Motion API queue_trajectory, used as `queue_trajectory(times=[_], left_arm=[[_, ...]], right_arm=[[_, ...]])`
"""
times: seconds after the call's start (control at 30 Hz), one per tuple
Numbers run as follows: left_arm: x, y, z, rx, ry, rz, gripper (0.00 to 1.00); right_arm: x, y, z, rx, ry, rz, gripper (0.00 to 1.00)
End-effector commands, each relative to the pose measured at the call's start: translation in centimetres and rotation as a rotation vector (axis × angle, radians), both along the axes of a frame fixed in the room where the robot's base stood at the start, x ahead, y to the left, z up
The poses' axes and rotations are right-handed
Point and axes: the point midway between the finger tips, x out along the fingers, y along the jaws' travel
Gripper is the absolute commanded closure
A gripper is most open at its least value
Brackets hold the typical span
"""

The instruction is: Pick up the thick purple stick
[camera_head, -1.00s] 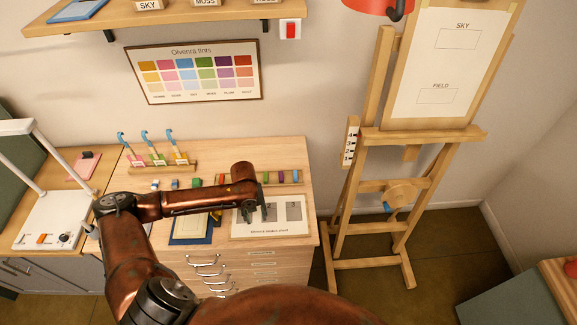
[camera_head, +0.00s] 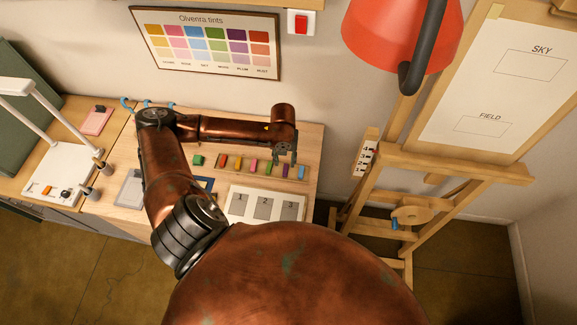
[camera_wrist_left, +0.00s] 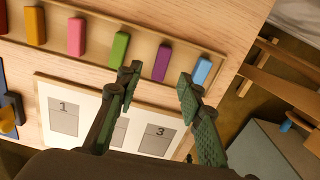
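A thick purple stick (camera_wrist_left: 162,62) lies in the wooden tray (camera_wrist_left: 232,80), between a green stick (camera_wrist_left: 119,49) and a blue stick (camera_wrist_left: 202,71). It also shows in the head view (camera_head: 286,171), just below my left gripper (camera_head: 286,158). In the left wrist view my left gripper (camera_wrist_left: 159,87) is open and empty. Its two fingers are spread, with the purple stick showing in the gap between them, beyond the tips. I cannot tell how high the fingers are above the stick. My right gripper is in neither view.
Orange (camera_wrist_left: 36,25) and pink (camera_wrist_left: 77,36) sticks lie in the same tray. A white sheet with numbered grey boxes (camera_head: 234,191) lies in front of it. A wooden easel (camera_head: 440,160) stands to the right, beyond the table's edge. A red lamp (camera_head: 385,35) hangs above.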

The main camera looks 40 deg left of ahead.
Motion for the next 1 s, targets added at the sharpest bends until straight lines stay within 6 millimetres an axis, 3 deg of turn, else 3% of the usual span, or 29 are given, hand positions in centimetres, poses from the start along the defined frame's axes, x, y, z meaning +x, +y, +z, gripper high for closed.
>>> queue_trajectory(times=[0.4, 0.67, 0.8, 1.0], left_arm=[[0.8, -0.1, -5.6, 0.001, 0.012, 0.004, 0.65], [0.7, 0.0, -5.9, 0.002, 0.010, 0.004, 0.65], [0.7, -0.1, -5.8, 0.002, 0.010, 0.003, 0.74], [0.7, 0.0, -5.8, 0.002, 0.010, 0.004, 0.88]], right_arm=[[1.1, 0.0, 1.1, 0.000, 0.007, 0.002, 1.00], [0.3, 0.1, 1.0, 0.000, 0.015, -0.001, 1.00], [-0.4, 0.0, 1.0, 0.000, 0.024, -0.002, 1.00], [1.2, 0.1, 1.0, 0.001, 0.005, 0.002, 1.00]])
